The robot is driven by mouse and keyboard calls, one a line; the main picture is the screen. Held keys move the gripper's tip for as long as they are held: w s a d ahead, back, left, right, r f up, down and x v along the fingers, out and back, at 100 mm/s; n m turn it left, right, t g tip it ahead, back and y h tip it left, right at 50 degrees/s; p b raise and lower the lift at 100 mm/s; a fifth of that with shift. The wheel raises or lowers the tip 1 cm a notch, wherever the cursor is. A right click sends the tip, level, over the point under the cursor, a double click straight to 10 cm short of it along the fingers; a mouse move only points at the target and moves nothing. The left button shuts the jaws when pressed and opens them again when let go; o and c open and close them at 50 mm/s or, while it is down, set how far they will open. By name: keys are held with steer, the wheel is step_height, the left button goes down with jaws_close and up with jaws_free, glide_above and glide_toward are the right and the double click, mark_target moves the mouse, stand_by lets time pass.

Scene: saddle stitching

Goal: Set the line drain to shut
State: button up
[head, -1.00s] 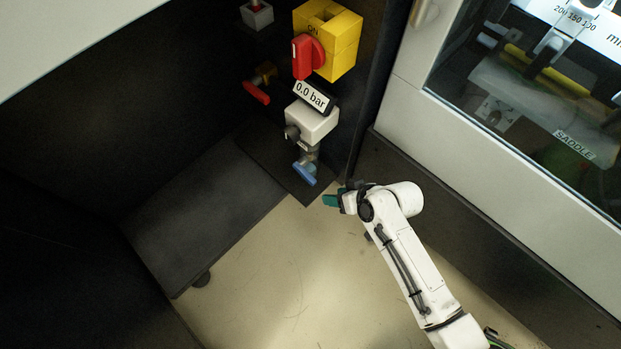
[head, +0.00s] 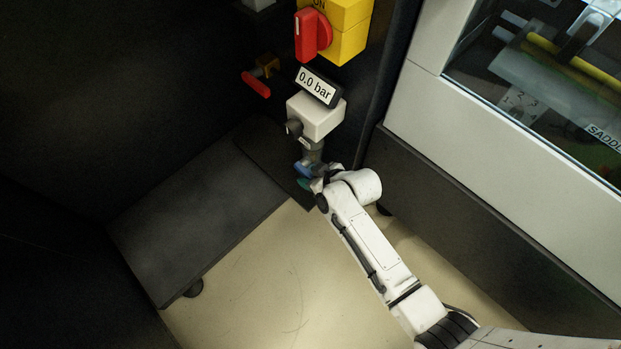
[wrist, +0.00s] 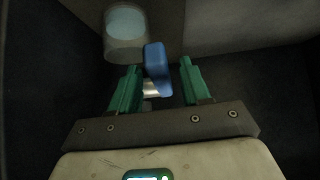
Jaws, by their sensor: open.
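The line drain is a small valve with a blue lever (head: 304,169) under a white unit (head: 318,116) on the dark cabinet wall. In the wrist view the blue lever (wrist: 157,68) stands between the tips of my two green fingers, closer to the left finger. A clear round bowl (wrist: 126,34) is just above and left of the lever. My gripper (head: 305,184) is open around the lever; it also shows in the wrist view (wrist: 160,75). I cannot tell whether a finger touches the lever. In the head view my gripper partly hides it.
A gauge (head: 318,87) reads 0.0 bar above the white unit. A red rotary switch on a yellow box (head: 350,30) is higher up. A red lever valve (head: 257,84) is to the left. A dark low platform (head: 195,235) lies below, and a pale machine panel (head: 480,125) stands right.

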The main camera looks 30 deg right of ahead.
steer(key=shift+w+a+f, duration=0.1)
steer(key=shift+w+f, duration=0.1)
steer(key=shift+f, duration=0.05)
steer(key=shift+c, duration=0.4)
jaws_close()
steer(key=shift+r, duration=0.1)
